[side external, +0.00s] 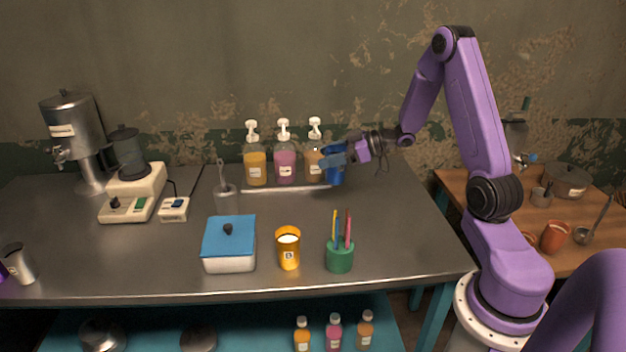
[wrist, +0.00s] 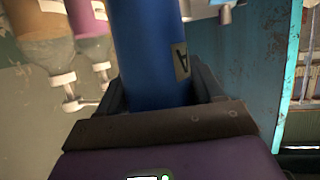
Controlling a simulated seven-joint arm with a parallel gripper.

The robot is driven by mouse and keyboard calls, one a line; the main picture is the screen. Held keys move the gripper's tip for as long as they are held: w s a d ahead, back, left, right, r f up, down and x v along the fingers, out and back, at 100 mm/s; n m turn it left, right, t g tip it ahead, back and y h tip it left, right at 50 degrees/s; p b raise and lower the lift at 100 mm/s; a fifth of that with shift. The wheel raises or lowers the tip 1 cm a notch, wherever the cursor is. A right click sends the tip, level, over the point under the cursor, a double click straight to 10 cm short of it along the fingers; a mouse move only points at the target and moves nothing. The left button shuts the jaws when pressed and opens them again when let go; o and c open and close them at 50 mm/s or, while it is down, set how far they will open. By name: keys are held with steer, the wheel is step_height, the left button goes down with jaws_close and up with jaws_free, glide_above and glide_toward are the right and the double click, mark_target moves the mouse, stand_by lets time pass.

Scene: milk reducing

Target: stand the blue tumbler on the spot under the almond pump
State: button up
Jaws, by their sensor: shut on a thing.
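The blue tumbler (side external: 336,177) is in my gripper (side external: 334,158), just right of the brown pump bottle (side external: 313,166) at the back of the steel table. My gripper reaches in from the right and is shut on the tumbler. A pink bottle (side external: 285,168) and an amber bottle (side external: 256,166) stand left of the brown one. Their labels are too small to read. I cannot tell whether the tumbler's base touches anything.
A pale strip (side external: 270,190) runs along the front of the pump bottles. Nearer the front stand a blue-lidded box (side external: 229,240), an orange cup (side external: 288,250) and a green pen pot (side external: 340,256). The steel table (side external: 390,225) is bare to the right.

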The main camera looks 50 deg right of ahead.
steer(key=shift+w+d+f, duration=0.45)
steer(key=shift+w+f, duration=0.95)
steer(key=shift+f, duration=0.35)
steer(key=shift+w+d+f, duration=0.4)
steer(key=shift+w+f, duration=0.95)
steer(key=shift+f, duration=0.4)
steer(key=shift+w+d+f, duration=0.45)
steer(key=shift+w+f, duration=0.95)
steer(key=shift+f, duration=0.35)
steer(key=shift+f, duration=0.2)
steer(key=o, duration=0.9)
steer(key=shift+r, duration=0.15)
